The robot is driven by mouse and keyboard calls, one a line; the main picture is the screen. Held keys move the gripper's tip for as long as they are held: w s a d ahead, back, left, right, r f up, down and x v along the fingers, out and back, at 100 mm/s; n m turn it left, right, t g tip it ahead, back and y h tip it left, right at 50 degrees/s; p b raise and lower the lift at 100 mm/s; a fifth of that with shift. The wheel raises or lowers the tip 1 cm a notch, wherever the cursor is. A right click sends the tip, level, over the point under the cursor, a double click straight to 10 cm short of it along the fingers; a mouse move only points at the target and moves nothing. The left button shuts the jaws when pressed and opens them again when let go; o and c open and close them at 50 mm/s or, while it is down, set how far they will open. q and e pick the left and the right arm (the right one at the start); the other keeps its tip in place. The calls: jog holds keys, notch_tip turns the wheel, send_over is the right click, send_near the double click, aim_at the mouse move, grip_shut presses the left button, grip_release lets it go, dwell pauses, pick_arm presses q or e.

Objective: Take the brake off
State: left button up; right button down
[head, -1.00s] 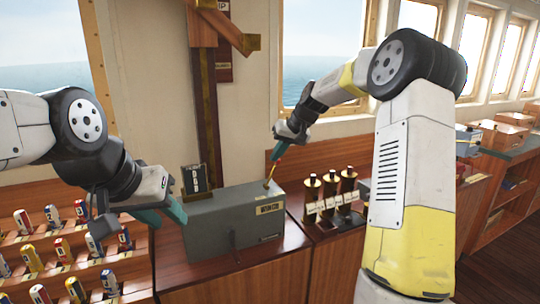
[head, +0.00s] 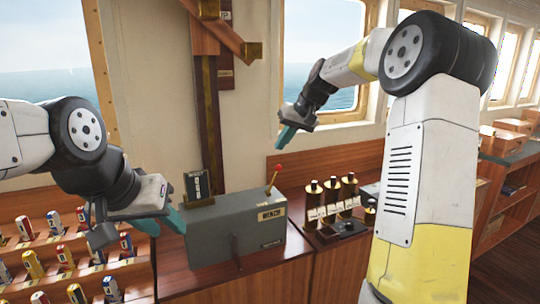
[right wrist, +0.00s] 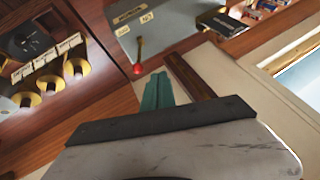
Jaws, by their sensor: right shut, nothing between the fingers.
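The grey winch box (head: 225,232) stands on the wooden counter, with a WINCH label on it. A lever with a red knob (head: 278,166) rises from its top right end, tilted a little right; the knob also shows in the right wrist view (right wrist: 137,69). My right gripper (head: 286,135) is shut and empty, above and a little right of the knob and apart from it. Its teal fingers show together in the right wrist view (right wrist: 157,90). My left gripper (head: 160,222) is at the box's left end, its teal fingers apart.
A rack of coloured cylinders (head: 55,250) is at the left. A wooden post (head: 207,120) rises behind the box.

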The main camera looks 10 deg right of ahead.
jog(key=v, duration=0.3)
jog(key=shift+d, duration=0.15)
jog(key=shift+s, duration=0.1)
